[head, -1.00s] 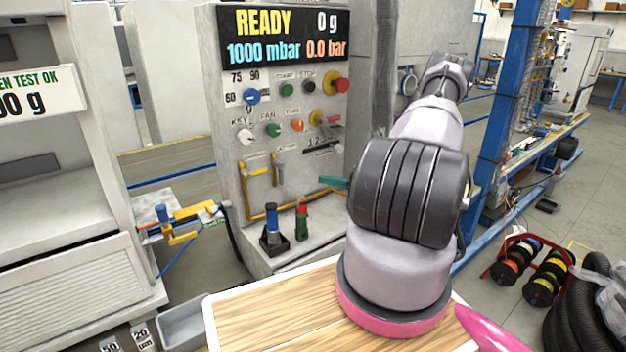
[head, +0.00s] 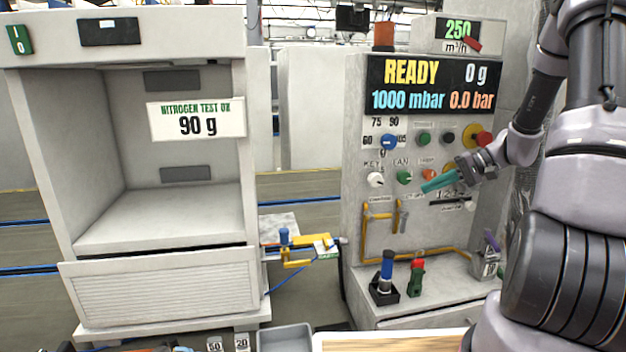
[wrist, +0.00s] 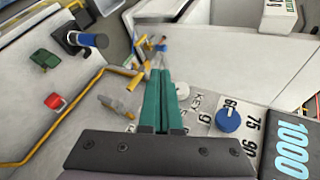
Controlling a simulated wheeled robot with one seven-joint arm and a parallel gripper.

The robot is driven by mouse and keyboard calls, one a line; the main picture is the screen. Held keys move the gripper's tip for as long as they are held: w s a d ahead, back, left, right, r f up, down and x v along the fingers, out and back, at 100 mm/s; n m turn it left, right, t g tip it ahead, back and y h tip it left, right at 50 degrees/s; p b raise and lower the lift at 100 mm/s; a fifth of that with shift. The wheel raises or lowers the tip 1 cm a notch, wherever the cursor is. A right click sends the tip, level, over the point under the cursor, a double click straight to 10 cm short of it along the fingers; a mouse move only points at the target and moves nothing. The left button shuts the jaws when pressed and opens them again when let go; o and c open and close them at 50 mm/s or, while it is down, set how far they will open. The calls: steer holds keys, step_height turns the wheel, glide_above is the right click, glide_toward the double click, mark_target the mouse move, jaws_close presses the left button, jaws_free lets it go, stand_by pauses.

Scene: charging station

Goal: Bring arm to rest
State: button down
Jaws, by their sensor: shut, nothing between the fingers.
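My gripper (head: 440,181) has teal fingers, shut with nothing between them. In the head view it is in front of the control panel (head: 352,165), below the fan and key knobs' right side, pointing left. My arm comes in from the right edge and is bent at the elbow. In the wrist view the teal fingers (wrist: 158,100) lie together, with the panel's knobs and labels behind them. The fingertips look apart from the panel, though the exact gap cannot be told.
A white cabinet (head: 160,290) with an open bay stands on the left. A blue-handled tool (head: 387,268) and a red-and-green one (head: 417,275) stand on the panel's ledge. A yellow clamp fixture (head: 300,243) juts out between cabinet and panel. A grey bin (head: 285,338) is below.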

steer(key=s+a+r+t+h, duration=0.2)
steer(key=s+a+r+h, duration=0.1)
steer(key=s+r, duration=0.8)
steer(key=s+a+r+t+h, duration=0.2)
steer(key=s+a+r+h, duration=0.2)
steer(key=s+r, duration=0.6)
steer(key=s+h, duration=0.1)
steer(key=h, duration=0.1)
steer(key=shift+s+r+t+h, duration=0.25)
steer(key=shift+r+t+h, duration=0.05)
steer(key=shift+r+t, duration=0.1)
